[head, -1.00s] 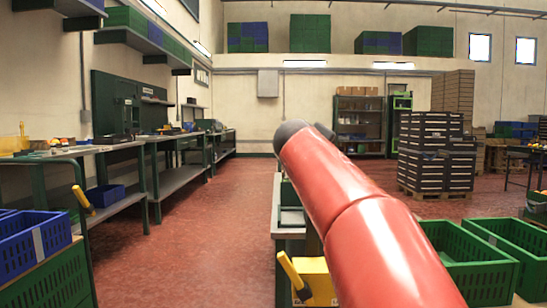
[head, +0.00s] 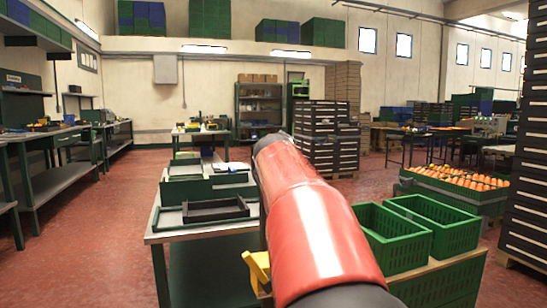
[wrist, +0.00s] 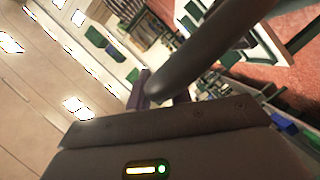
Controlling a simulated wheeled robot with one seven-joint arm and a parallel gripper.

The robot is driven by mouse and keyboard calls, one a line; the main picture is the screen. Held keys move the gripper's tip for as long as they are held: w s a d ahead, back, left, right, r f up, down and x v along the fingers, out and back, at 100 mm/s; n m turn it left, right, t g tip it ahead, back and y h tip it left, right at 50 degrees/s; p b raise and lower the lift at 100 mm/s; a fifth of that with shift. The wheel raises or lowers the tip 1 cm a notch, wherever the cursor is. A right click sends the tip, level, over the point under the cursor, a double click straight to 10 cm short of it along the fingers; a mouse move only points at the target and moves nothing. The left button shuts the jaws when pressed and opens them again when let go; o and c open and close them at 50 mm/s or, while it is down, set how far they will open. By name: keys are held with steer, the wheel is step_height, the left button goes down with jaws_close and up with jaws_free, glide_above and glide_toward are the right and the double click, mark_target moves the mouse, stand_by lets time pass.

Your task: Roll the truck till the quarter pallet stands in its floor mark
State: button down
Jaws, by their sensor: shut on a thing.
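In the wrist view my gripper (wrist: 160,91) has its purplish fingers closed around a dark grey bar (wrist: 205,55), which looks like the truck's handle. In the head view my red arm reaches forward and hides the gripper. The rest of the truck cannot be made out. I do not see the quarter pallet or its floor mark in either view.
A bench with dark trays (head: 216,210) stands close on the left of my arm. Green crates (head: 392,238) and a yellow object (head: 257,268) are close by. An orange-filled bin (head: 455,182) and stacked dark crates (head: 327,138) stand beyond. Red floor (head: 105,235) is open at left.

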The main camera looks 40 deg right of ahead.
steer(key=shift+d+f, duration=0.15)
steer(key=shift+s+d, duration=0.1)
steer(key=c, duration=1.3)
jaws_free()
steer(key=shift+d, duration=0.15)
steer(key=b+v, duration=0.1)
steer(key=v, duration=0.7)
steer(key=shift+b, duration=0.3)
